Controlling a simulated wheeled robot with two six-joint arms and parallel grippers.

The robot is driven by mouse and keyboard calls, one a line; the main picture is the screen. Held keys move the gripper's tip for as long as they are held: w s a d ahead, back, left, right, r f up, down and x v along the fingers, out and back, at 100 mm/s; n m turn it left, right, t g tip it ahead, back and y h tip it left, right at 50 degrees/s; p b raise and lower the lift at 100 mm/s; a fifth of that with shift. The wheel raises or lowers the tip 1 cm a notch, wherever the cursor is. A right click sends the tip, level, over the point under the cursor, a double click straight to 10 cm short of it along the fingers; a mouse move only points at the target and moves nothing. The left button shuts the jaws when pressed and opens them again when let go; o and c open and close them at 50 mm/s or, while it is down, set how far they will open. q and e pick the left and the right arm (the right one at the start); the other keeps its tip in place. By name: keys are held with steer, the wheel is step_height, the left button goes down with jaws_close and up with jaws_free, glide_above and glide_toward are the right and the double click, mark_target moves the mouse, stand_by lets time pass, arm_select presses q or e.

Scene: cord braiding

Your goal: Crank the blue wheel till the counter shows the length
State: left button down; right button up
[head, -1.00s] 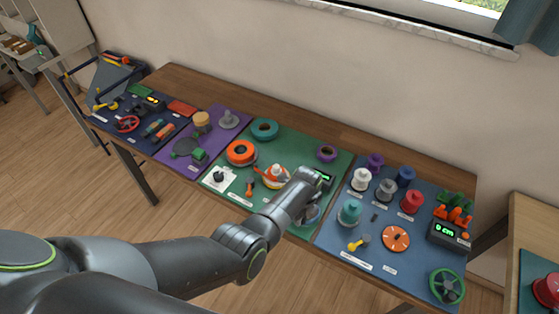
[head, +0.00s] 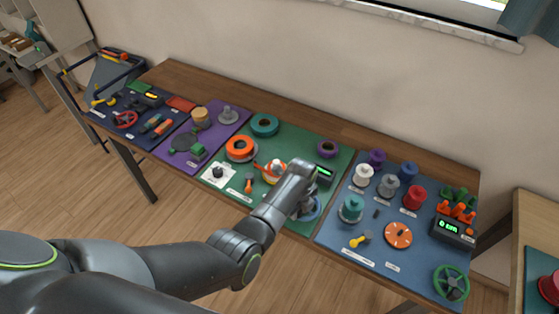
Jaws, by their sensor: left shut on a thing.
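The blue wheel (head: 315,212) is at the front right corner of the green mat, partly covered by my left wrist and gripper. My left gripper (head: 306,209) points down over the wheel and is shut on its crank; the fingertips are mostly hidden. A dark counter (head: 324,173) with a small green display stands just behind the wheel; its digits are too small to read. My right gripper is not in view.
On the green mat (head: 228,198) are an orange spool (head: 240,147), a teal ring (head: 264,125) and a purple ring (head: 328,149). The blue mat (head: 338,231) to the right holds several spools, another counter (head: 453,230) and a green handwheel (head: 451,282).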

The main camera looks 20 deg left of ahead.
arm_select(q)
steer(key=shift+a+f, duration=0.1)
steer(key=shift+a, duration=0.05)
steer(key=c, duration=1.1)
jaws_free()
steer(key=shift+c, duration=0.2)
